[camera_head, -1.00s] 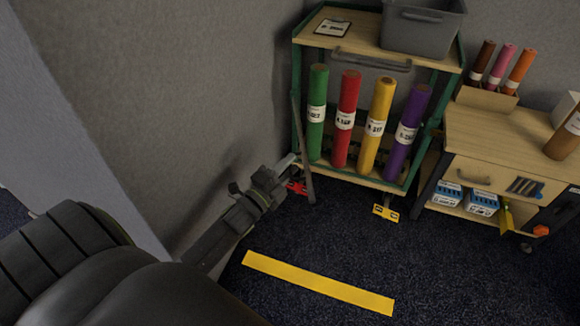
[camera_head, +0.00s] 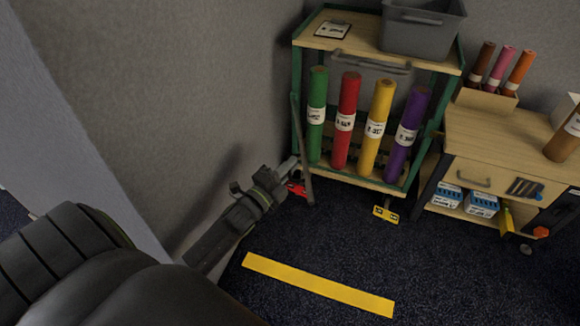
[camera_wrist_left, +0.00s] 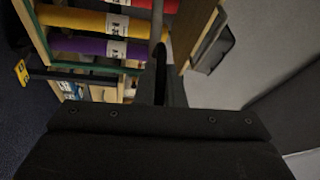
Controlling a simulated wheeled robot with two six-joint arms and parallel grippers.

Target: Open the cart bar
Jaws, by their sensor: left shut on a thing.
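The cart (camera_head: 300,60) stands against the wall with a green frame, a wooden top and a wooden lower shelf. The cart bar (camera_head: 303,145) is a thin grey bar at the cart's left front, slightly tilted, its lower end near the red caster brake. My left gripper (camera_head: 291,164) is shut on the bar at about its middle. In the left wrist view the bar (camera_wrist_left: 157,22) runs down between my fingers (camera_wrist_left: 161,80), which partly hide it. My right gripper is not in view.
Green, red, yellow and purple rolls (camera_head: 376,130) stand on the cart's lower shelf. A grey bin (camera_head: 422,30) sits on top. A wooden workbench (camera_head: 500,140) stands at the right. The wall is close on the left. The floor around the yellow tape (camera_head: 320,284) is clear.

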